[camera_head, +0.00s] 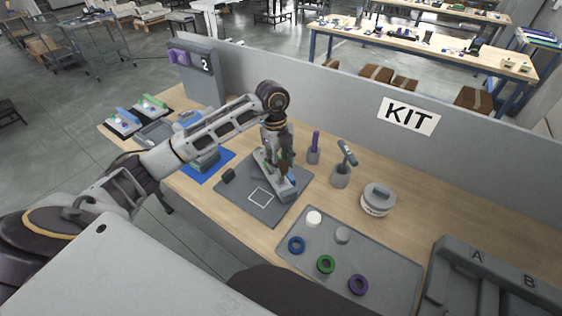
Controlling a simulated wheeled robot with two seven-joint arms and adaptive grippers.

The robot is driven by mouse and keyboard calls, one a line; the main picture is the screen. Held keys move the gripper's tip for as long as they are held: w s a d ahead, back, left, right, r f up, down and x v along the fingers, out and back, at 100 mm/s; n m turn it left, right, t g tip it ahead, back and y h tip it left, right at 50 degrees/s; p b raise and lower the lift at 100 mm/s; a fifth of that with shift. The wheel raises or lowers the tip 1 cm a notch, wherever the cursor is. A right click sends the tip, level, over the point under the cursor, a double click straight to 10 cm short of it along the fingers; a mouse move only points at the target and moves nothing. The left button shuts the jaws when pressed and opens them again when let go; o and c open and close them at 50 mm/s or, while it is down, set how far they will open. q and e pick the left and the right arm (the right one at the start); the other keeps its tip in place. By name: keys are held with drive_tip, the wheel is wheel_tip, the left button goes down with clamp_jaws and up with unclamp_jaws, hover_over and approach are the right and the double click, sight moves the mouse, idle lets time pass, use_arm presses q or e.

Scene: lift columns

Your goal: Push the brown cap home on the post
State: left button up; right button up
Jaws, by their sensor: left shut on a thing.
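My left gripper (285,163) points down over the dark grey mat (235,203) in the middle of the table. It is shut on the brown cap (284,172), which shows only as a small brown patch at the fingers. A light grey block (287,192) lies on the mat just below the gripper. The post is hidden behind or under the fingers, so I cannot tell how the cap sits on it. My right gripper is not in view.
A grey tray (384,278) holds blue, green and purple rings and white and grey caps. A purple-handled tool (315,145), a grey tool in a holder (344,165) and a round container (377,200) stand behind. A low partition (340,90) runs along the back.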

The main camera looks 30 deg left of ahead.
use_arm(q)
drive_tip(key=shift+f, duration=0.5)
drive_tip(key=shift+f, duration=0.2)
drive_tip(key=shift+f+b, duration=0.2)
drive_tip(key=shift+b, duration=0.15)
drive_tip(key=shift+f, duration=0.45)
idle(0.8)
drive_tip(key=shift+f+b, duration=0.4)
drive_tip(key=shift+f, duration=0.05)
idle(0.6)
drive_tip(key=shift+f, duration=0.1)
idle(0.9)
drive_tip(key=shift+s+f, duration=0.1)
drive_tip(key=shift+f, duration=0.05)
idle(0.7)
drive_tip(key=o, duration=1.1)
drive_tip(key=shift+o, duration=0.2)
